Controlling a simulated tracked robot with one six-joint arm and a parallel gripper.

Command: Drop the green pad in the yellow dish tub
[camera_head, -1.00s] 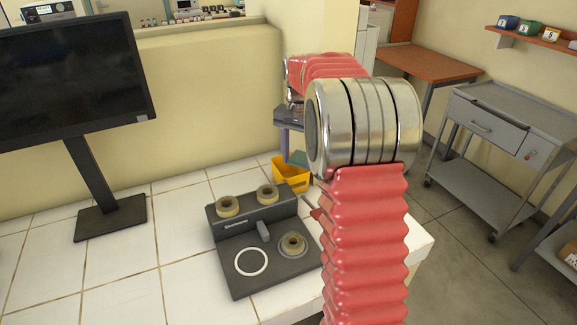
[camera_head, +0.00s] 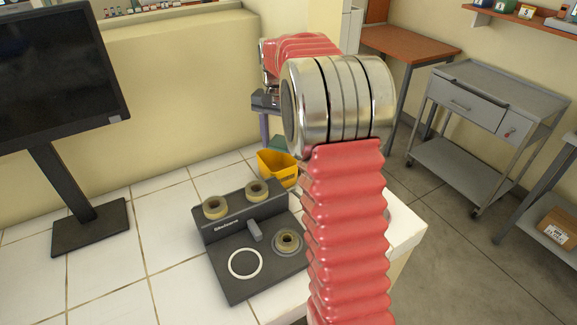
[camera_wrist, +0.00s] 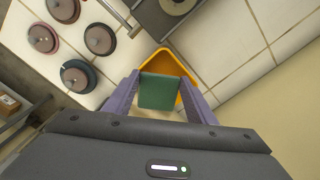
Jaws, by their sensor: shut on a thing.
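The green pad (camera_wrist: 159,92) is gripped between the two purple fingers of my gripper (camera_wrist: 160,86) in the wrist view. The yellow dish tub (camera_wrist: 178,56) lies beyond the pad there, its rim showing around the pad's far end. In the head view the tub (camera_head: 270,168) stands on the white tiled bench, close to the wall. The pad (camera_head: 278,143) shows just above the tub's back rim, held up by my gripper. My arm hides part of the gripper and the area right of the tub. Contact between pad and tub cannot be told.
A black device (camera_head: 240,240) with several tan rings sits in front of the tub. A monitor (camera_head: 60,90) stands on the left. Several round discs (camera_wrist: 100,39) show in the wrist view. A grey cart (camera_head: 490,115) is at the right. Bench tiles at left are clear.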

